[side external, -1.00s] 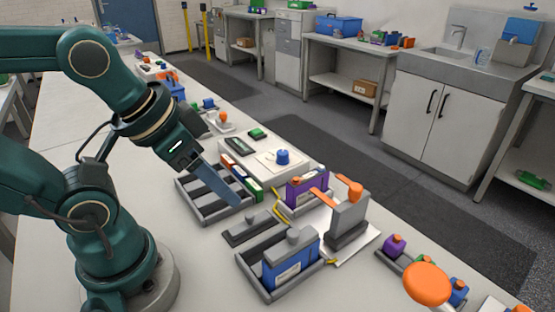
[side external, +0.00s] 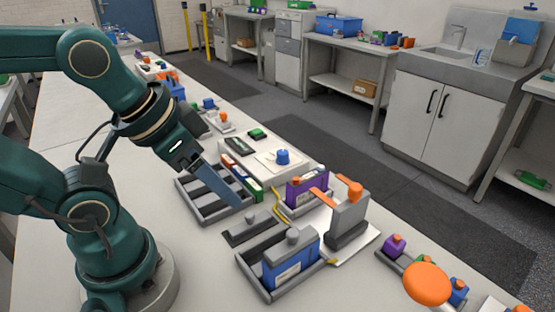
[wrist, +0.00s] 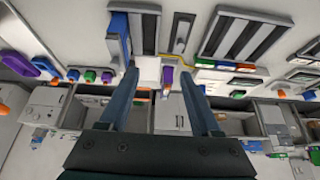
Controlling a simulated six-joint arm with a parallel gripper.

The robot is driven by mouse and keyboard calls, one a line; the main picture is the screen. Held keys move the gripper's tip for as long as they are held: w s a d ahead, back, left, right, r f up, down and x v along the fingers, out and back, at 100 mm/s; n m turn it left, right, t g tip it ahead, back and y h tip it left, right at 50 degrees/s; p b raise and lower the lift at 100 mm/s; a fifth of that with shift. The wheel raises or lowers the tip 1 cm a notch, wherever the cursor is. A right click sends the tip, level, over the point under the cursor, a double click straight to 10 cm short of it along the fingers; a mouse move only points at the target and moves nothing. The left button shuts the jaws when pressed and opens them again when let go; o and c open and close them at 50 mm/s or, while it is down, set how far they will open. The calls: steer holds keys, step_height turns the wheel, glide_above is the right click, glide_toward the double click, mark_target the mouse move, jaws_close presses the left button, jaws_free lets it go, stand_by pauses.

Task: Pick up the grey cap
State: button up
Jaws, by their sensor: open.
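The grey cap (side external: 292,236) sits on top of the blue battery block (side external: 290,263), which stands in the front grey slotted tray (side external: 256,284). My gripper (side external: 238,204) is up and to the left of the cap in the side view, apart from it, over the rear slotted tray (side external: 190,203). In the wrist view my gripper (wrist: 160,78) shows two fingers spread wide with nothing held between them. A blue block (wrist: 118,28) shows beyond the left finger there.
A purple block (side external: 306,192) stands in a small tray behind. A grey stand with an orange knob (side external: 349,215) is right of the blue block. A flat dark grey piece (side external: 248,228) lies between the slotted trays. A white plate with a blue knob (side external: 283,157) is farther back.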

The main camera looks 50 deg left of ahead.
steer(key=n+g, duration=0.2)
steer(key=g, duration=0.2)
glide_above(249, 215)
steer(key=f, duration=0.9)
steer(key=shift+d, duration=0.2)
steer(key=shift+s+a+f, duration=0.1)
steer(key=shift+s+f, duration=0.15)
steer(key=shift+f, duration=0.35)
steer(key=shift+w+a+f, duration=0.1)
steer(key=shift+w+f, duration=0.05)
steer(key=shift+f, duration=1.05)
steer(key=shift+w+f, duration=0.15)
steer(key=shift+f, duration=1)
steer(key=shift+c, duration=0.3)
jaws_close()
